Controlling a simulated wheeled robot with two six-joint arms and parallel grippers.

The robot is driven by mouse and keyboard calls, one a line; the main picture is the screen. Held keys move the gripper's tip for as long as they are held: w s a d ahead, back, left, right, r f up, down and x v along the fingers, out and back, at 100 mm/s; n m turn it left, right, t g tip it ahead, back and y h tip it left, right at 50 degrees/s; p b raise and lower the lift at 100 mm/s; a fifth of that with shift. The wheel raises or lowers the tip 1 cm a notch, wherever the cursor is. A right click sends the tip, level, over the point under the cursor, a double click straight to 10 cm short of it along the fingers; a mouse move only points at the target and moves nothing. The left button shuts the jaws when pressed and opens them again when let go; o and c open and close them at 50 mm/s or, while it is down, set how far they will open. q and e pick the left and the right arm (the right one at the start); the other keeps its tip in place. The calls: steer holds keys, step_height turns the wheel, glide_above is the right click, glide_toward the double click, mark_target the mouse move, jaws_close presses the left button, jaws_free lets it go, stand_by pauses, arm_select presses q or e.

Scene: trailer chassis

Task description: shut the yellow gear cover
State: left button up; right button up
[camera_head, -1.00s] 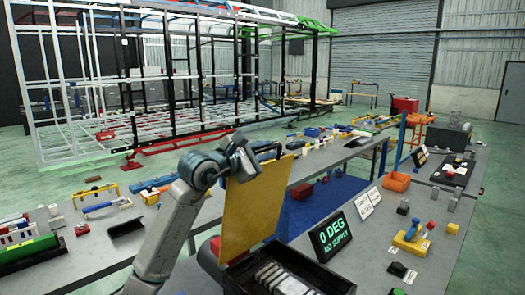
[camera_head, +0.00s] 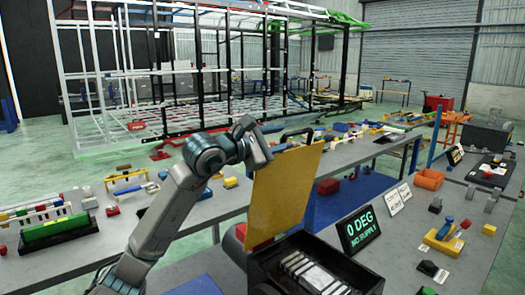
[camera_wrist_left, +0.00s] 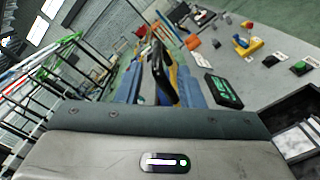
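The yellow gear cover (camera_head: 285,195) stands up, open, at the back edge of a black box (camera_head: 265,265) in the head view. A black handle (camera_head: 298,134) shows at its top. My left gripper (camera_head: 262,150) is at the cover's upper left corner, partly behind it; its fingers are hidden. In the left wrist view, the cover (camera_wrist_left: 172,75) shows nearly edge-on beyond my gripper's body, with the dark handle in front; I cannot tell whether they touch. My right gripper is not in view.
The black box holds several pale bars (camera_head: 312,272). A sign reading "0 DEG NO SUPPLY" (camera_head: 358,228) stands right of it on the grey bench. An orange bin (camera_head: 430,179) and small parts lie further right. A trailer frame (camera_head: 200,80) stands behind.

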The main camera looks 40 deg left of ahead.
arm_select(q)
steer(key=b+v, duration=0.2)
steer(key=v, duration=0.1)
steer(key=shift+s+a+f, duration=0.1)
steer(key=shift+s+f, duration=0.05)
steer(key=shift+s, duration=0.2)
steer(key=shift+s+a+b, duration=0.15)
steer(key=shift+s+b, duration=0.35)
steer(key=shift+s, duration=0.2)
steer(key=shift+w+a+r, duration=0.1)
steer(key=shift+a+r, duration=0.05)
steer(key=shift+r, duration=0.1)
steer(key=c, duration=0.7)
steer(key=shift+w+a+m, duration=0.2)
steer(key=shift+a+m, duration=0.05)
steer(key=shift+m, duration=0.35)
jaws_close()
steer(key=w+a+r+m+g+h, duration=0.3)
steer(key=a+m, duration=0.5)
steer(key=m, duration=0.7)
steer(key=shift+w+d+f+p, duration=0.35)
steer(key=shift+w+d+p, duration=0.8)
steer(key=shift+d+p, duration=0.4)
steer(key=shift+w+d+f+p, duration=0.35)
steer(key=shift+w+d+p, duration=0.75)
steer(key=shift+d+p, duration=0.45)
steer(key=shift+w+d+f+p, duration=0.35)
steer(key=shift+w+d+p, duration=0.9)
steer(key=shift+p, duration=0.5)
